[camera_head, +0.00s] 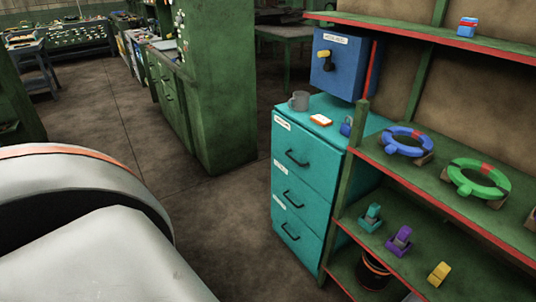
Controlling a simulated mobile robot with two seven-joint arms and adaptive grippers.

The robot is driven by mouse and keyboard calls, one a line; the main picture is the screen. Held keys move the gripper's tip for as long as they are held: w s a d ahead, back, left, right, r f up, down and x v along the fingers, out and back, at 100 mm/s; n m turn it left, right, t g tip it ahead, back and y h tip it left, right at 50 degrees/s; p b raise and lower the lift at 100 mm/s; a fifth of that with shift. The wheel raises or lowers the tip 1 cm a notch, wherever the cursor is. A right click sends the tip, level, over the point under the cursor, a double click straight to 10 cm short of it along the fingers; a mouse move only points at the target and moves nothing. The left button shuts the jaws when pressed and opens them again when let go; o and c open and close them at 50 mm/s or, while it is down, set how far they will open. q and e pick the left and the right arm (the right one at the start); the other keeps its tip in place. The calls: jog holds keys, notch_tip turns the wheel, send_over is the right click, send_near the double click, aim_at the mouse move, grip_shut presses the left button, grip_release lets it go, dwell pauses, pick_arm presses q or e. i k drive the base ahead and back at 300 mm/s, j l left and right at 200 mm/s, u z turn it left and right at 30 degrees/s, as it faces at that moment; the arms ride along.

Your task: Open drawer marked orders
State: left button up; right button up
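A teal cabinet (333,163) stands at the centre right with three drawers, one above another. All three drawers look shut. The top drawer (306,168), middle drawer (300,200) and bottom drawer (293,234) each have a dark bar handle and a small white label at the upper left. The label text is too small to read, so I cannot tell which drawer is marked orders. Neither of my grippers is in view. A large white and grey part with an orange stripe, likely of my own body, fills the lower left.
A grey mug (299,101) and an orange-and-white item (321,120) sit on the cabinet top. A blue box (337,68) is above it. Green shelves with a blue ring (407,131) and a green ring (456,176) adjoin at right. The floor (238,225) before the drawers is clear.

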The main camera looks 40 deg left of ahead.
aim_at(318, 162)
jog(key=u, duration=1.2)
